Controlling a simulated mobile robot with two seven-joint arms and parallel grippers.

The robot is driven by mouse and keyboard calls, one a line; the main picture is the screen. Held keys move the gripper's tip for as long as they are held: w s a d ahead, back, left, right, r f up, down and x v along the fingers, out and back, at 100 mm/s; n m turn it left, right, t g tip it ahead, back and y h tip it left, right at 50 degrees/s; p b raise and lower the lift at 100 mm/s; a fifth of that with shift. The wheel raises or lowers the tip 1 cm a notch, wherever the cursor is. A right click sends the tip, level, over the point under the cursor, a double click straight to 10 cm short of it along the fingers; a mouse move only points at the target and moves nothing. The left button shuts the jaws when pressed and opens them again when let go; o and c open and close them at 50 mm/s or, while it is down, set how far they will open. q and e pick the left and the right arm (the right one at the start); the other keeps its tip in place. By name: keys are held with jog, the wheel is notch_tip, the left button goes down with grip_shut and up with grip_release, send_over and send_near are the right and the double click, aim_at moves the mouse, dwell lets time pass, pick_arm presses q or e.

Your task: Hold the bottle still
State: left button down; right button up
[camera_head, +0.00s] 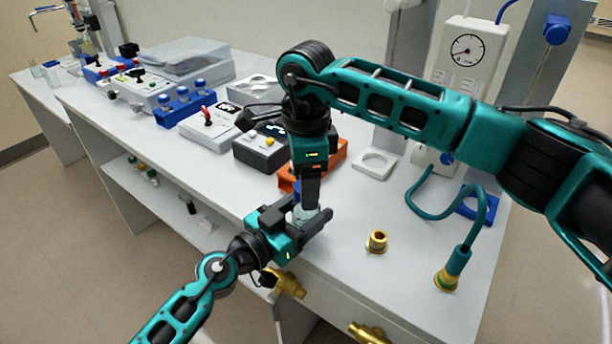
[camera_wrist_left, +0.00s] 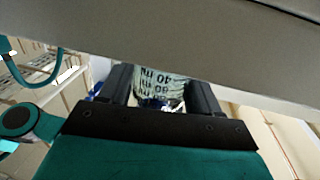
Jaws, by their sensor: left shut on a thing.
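The bottle (camera_head: 302,213) is mostly hidden in the head view; a pale, bluish part shows between the grippers near the table's front edge. In the left wrist view its greenish side with dark printed text (camera_wrist_left: 165,88) sits between the two fingers. My left gripper (camera_head: 318,222) comes in from the front left and is shut on the bottle. My right gripper (camera_head: 310,200) points straight down from above, its dark fingers at the bottle's top. Whether these fingers grip the top or its cap is hidden.
A brass fitting (camera_head: 377,241) stands on the table to the right, near a teal hose (camera_head: 455,262) with a brass end. A white square holder (camera_head: 375,163) and an orange block (camera_head: 328,158) lie behind. Brass valves (camera_head: 290,284) stick out below the front edge.

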jog(key=c, duration=1)
jog(key=m, duration=0.3)
jog(key=shift+c, duration=0.2)
jog(key=m, duration=0.5)
jog(key=shift+m, duration=0.3)
jog(key=o, duration=1.2)
jog(key=shift+c, duration=0.2)
jog(key=shift+r, duration=2.25)
jog(key=shift+c, duration=0.4)
